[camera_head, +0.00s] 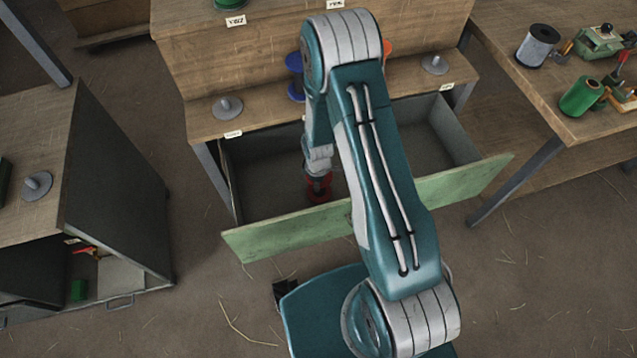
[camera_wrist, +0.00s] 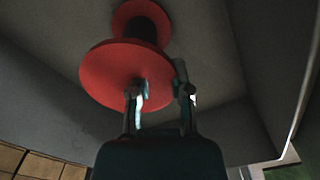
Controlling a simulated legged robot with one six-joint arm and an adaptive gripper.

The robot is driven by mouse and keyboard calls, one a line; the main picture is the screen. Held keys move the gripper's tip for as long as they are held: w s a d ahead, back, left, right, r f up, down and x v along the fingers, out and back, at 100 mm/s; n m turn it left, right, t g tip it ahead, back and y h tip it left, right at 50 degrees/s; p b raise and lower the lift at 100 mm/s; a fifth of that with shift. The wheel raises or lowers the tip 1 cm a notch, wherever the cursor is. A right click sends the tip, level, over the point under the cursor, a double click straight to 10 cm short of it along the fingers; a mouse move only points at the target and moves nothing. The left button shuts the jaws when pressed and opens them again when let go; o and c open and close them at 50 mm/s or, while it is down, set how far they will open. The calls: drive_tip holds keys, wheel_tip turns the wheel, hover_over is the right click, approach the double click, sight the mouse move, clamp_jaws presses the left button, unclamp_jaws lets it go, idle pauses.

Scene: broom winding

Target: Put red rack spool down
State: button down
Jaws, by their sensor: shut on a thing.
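The red spool (camera_wrist: 112,72) has two round red flanges and a dark core. My gripper (camera_wrist: 163,93) is shut on it at the edge of the larger flange, with one finger in front of the flange and one by its right edge. In the head view the spool (camera_head: 319,191) shows as a small red shape at the end of my arm, inside the open drawer (camera_head: 262,187) with a green front. My arm partly hides the drawer. I cannot tell whether the spool touches the drawer floor.
The drawer's green front panel (camera_head: 290,233) stands close to the spool. On the shelf above are a blue spool (camera_head: 295,75), an orange spool (camera_head: 387,47) and grey spool holders (camera_head: 228,106). A dark cabinet (camera_head: 120,190) stands left.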

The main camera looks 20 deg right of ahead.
drive_tip(key=shift+f, duration=0.35)
drive_tip(key=c, duration=0.6)
unclamp_jaws()
drive_tip(key=shift+o, duration=0.2)
